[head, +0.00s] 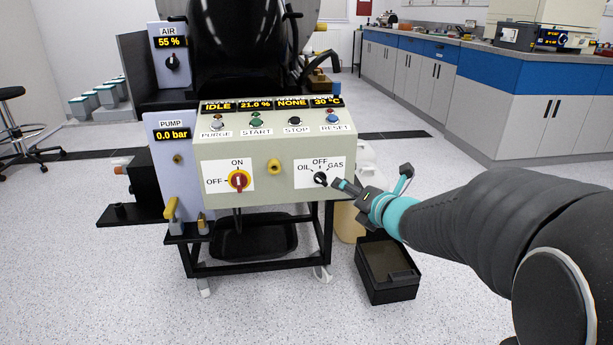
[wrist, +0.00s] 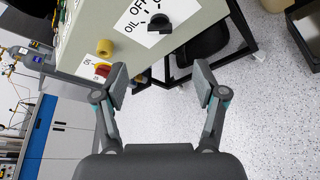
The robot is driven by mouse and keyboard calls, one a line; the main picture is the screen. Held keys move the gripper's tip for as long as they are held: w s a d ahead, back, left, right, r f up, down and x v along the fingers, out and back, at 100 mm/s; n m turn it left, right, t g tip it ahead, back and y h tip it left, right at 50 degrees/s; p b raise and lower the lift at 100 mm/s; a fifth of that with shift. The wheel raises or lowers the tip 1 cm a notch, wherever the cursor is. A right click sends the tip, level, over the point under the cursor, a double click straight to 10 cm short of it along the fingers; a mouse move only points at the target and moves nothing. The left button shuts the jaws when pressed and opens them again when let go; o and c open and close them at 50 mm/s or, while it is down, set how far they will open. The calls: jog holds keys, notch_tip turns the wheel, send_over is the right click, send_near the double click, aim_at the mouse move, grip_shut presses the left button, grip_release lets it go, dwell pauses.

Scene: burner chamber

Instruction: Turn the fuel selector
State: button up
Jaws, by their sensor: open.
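The fuel selector (head: 320,178) is a small black knob on a white label marked OIL, OFF and GAS, low on the right of the beige control panel (head: 215,147). In the wrist view the fuel selector (wrist: 160,22) is near the top centre, beyond the fingers. My gripper (head: 372,184) is just right of the knob in the head view. In the wrist view my gripper (wrist: 162,88) is open and empty, its two fingers spread apart, with the knob ahead of the gap and not between the pads. Which mark the knob points to is hard to tell.
A red and yellow ON/OFF switch (head: 239,180) and a yellow knob (head: 274,166) are left of the selector. PURGE, START, STOP and RESET buttons line the panel's top. A black bin (head: 387,272) stands on the floor below my arm. The floor to the right is clear.

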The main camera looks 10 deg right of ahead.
aim_at(323, 181)
jog(key=x, duration=1.3)
jog(key=shift+w+a, duration=0.15)
jog(key=shift+w, duration=0.1)
jog(key=c, duration=1.1)
jog(key=shift+c, duration=0.2)
